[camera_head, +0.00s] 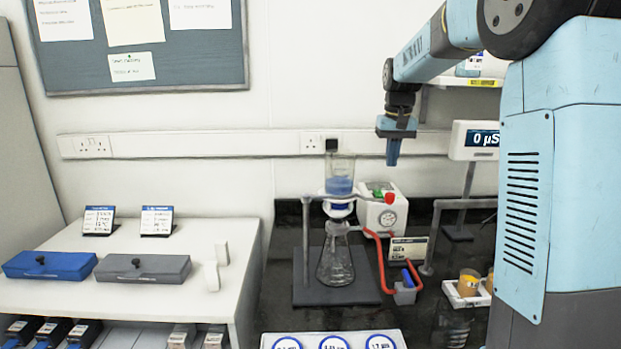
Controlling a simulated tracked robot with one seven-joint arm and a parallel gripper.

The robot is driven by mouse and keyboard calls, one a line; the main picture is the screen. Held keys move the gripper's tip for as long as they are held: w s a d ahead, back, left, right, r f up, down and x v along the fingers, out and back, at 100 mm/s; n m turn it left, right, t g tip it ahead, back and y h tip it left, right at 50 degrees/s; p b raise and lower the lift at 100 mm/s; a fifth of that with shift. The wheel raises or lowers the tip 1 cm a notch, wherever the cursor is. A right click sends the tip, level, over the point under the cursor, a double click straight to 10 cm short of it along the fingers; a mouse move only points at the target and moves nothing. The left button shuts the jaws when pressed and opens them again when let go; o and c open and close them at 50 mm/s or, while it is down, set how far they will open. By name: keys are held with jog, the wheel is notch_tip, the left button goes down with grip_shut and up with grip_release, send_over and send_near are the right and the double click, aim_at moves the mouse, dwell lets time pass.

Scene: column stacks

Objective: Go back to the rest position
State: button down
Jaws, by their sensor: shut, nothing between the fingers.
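My gripper (394,150) hangs from my blue arm in the upper right of the head view. Its fingers point down and are shut with nothing between them. It is in the air in front of the white wall, above and to the right of a glass column (340,175) with blue filling. The column stands on a clamp stand over a conical flask (335,262). My gripper appears apart from all of these.
A white pump box with a gauge (387,216) and red tubing stands right of the flask. A meter display (475,140) and a small rack with orange cups (467,290) are further right. A blue case (50,265) and a grey case (143,268) lie on the left white bench.

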jog(key=s+f+t, duration=0.2)
jog(key=s+t, duration=0.2)
jog(key=s, duration=3.1)
jog(key=shift+s+f+t, duration=0.15)
jog(key=shift+t, duration=0.15)
jog(key=c, duration=1.8)
grip_release()
jog(key=shift+c, duration=0.2)
